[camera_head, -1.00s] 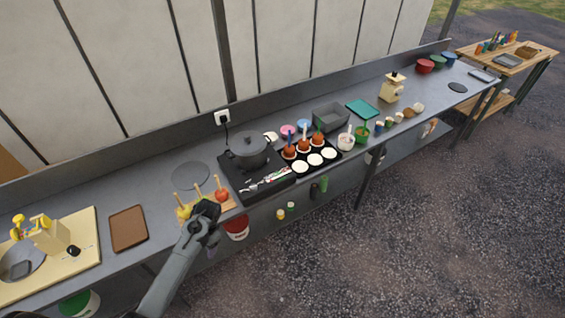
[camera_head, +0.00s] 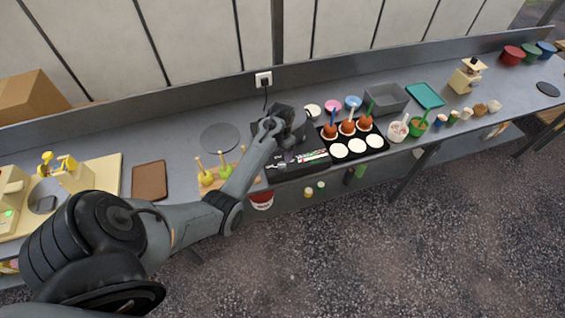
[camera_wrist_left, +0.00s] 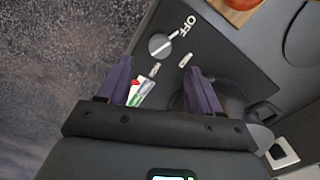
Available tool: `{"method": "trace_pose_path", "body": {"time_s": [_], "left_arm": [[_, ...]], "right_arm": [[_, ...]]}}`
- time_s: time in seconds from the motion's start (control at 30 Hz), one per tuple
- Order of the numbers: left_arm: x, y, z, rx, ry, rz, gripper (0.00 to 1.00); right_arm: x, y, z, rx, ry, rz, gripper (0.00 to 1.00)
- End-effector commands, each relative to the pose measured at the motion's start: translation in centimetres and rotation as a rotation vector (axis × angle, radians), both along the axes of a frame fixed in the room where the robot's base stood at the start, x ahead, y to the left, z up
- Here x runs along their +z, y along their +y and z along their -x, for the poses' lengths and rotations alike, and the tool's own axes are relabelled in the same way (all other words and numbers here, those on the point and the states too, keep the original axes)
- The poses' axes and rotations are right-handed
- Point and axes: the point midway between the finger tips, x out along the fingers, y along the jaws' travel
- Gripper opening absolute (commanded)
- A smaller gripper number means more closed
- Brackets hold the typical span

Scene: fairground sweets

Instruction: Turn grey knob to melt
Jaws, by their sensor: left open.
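The grey knob (camera_wrist_left: 160,45) is a round dial on the dark stove panel (camera_wrist_left: 215,45) in the left wrist view. A white mark at its edge points toward the word OFF. Other small labels (camera_wrist_left: 142,92), including a green and red one, lie nearer my gripper; their words are not readable. My left gripper (camera_wrist_left: 160,66) is open and empty, its two purple fingers spread with the knob seen beyond the gap between them. It does not visibly touch the knob. In the head view my left gripper (camera_head: 283,118) is over the stove (camera_head: 300,163) and partly hides the pot.
Candy apples (camera_head: 347,127) on a black tray (camera_head: 375,140) stand right of the stove. Apples with sticks (camera_head: 206,177) are left of it, beside my forearm. A wall socket (camera_head: 263,79) with a cable is behind. A brown board (camera_head: 150,180) lies further left.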

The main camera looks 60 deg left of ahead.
Motion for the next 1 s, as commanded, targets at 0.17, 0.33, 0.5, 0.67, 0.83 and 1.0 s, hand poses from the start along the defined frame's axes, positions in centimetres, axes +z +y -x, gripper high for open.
{"method": "trace_pose_path", "body": {"time_s": [0.17, 0.33, 0.5, 0.67, 0.83, 1.0], "left_arm": [[-3.1, 0.0, 0.0, -0.001, 0.003, 0.001, 0.65], [-5.5, 0.0, 0.0, 0.000, 0.002, 0.000, 0.65], [-6.9, 0.0, 0.0, 0.000, 0.001, 0.000, 0.65], [-7.4, 0.0, 0.0, 0.000, 0.000, -0.001, 0.65], [-7.4, 0.0, 0.0, 0.000, 0.000, -0.001, 0.65], [-7.4, 0.0, 0.0, 0.000, 0.000, -0.001, 0.51]], "right_arm": [[0.0, 0.1, -0.1, -0.001, -0.001, -0.004, 0.43], [-0.1, 0.3, -0.1, -0.004, -0.004, -0.010, 0.43], [-0.2, 0.4, -0.1, -0.005, -0.004, -0.013, 0.43], [-0.2, 0.4, -0.2, -0.006, -0.004, -0.013, 0.43], [-0.2, 0.4, -0.2, -0.006, -0.004, -0.013, 0.43], [-0.2, 0.3, -0.1, -0.005, -0.003, -0.011, 0.43]]}}
